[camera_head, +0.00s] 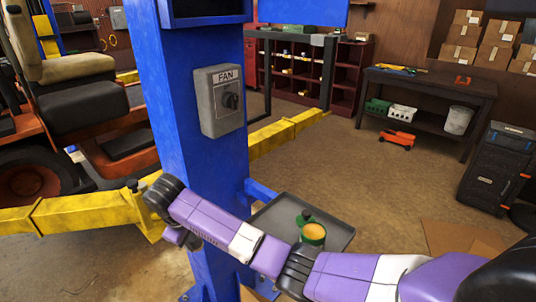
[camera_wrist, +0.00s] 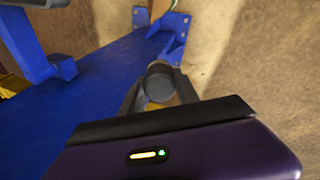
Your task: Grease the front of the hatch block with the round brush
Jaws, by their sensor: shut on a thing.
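In the wrist view my gripper (camera_wrist: 158,98) is shut on a dark grey, round-ended piece (camera_wrist: 158,80), which seems to be the round brush. Its bristles cannot be made out. The gripper is close beside the blue post, above its bolted foot. In the head view my purple arm reaches left across the front of the post, and my fingers and the brush cannot be made out. A green tin (camera_head: 313,234) with a yellowish top stands on the grey tray. I cannot identify the hatch block in either view.
The blue lift post (camera_head: 190,110) carries a grey FAN switch box (camera_head: 220,100). The grey tray (camera_head: 340,236) juts out to its right.

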